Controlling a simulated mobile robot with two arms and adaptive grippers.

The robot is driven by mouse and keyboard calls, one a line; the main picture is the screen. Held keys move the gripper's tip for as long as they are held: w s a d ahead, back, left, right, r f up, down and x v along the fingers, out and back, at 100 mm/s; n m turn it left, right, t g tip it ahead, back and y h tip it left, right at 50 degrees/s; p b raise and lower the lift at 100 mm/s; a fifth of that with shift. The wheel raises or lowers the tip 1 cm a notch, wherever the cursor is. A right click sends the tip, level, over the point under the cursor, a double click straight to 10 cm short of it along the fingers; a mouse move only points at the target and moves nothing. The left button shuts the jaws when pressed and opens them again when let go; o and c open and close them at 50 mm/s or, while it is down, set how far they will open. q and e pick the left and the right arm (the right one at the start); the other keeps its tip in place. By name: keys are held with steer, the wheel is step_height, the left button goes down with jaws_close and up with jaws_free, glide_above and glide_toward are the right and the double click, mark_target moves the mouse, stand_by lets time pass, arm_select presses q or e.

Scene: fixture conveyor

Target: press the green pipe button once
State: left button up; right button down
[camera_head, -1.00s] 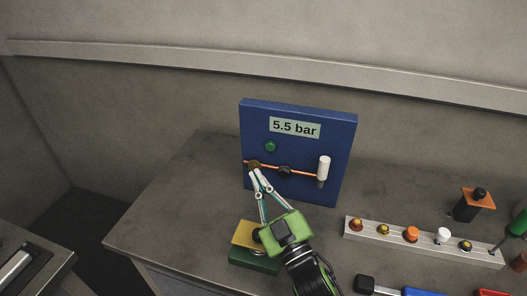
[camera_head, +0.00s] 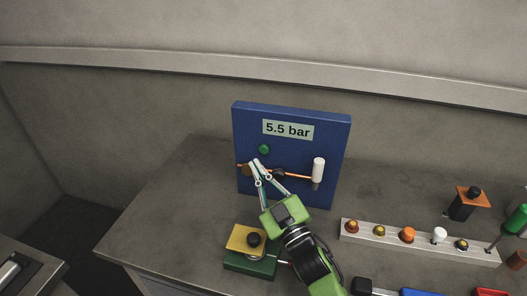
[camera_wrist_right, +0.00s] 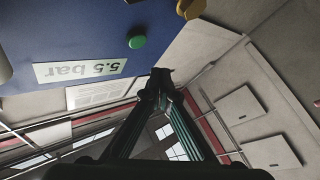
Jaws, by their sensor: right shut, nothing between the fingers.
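The green button (camera_head: 264,149) is a small round knob on the front of the upright blue panel (camera_head: 335,135), above a copper pipe (camera_head: 300,174). It also shows in the right wrist view (camera_wrist_right: 137,42), upper middle. My right gripper (camera_head: 255,162) has its fingers together and empty, with the tips just below and left of the button in the head view. In the right wrist view the fingertips (camera_wrist_right: 160,76) appear near the button with a visible gap beside it. I cannot tell how far they are from the panel. My left gripper is in neither view.
The panel has a "5.5 bar" display (camera_head: 288,129), dark fittings on the pipe and a white handle (camera_head: 318,168). A green block with a yellow top (camera_head: 240,238) stands by my right arm. A strip of coloured knobs (camera_head: 390,240) lies at right. The table's left side is clear.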

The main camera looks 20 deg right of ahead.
steer(key=shift+w+d, duration=0.5)
steer(key=shift+w, duration=0.25)
steer(key=shift+w+d, duration=0.5)
steer(key=shift+w, duration=0.2)
steer(key=shift+w, duration=0.1)
stand_by(0.4)
steer(key=shift+w+d, duration=0.25)
steer(key=shift+w+d, duration=0.25)
steer(key=shift+w, duration=0.1)
stand_by(0.7)
steer(key=shift+s+a, duration=0.1)
steer(key=shift+s, duration=0.05)
steer(key=shift+s+a, duration=0.45)
steer(key=shift+s, duration=0.15)
steer(key=shift+s+a+p, duration=0.35)
steer(key=shift+s+a, duration=0.35)
steer(key=shift+s, duration=0.35)
steer(key=shift+s+a+p, duration=0.3)
steer(key=shift+s+a, duration=0.4)
steer(key=shift+s, duration=0.3)
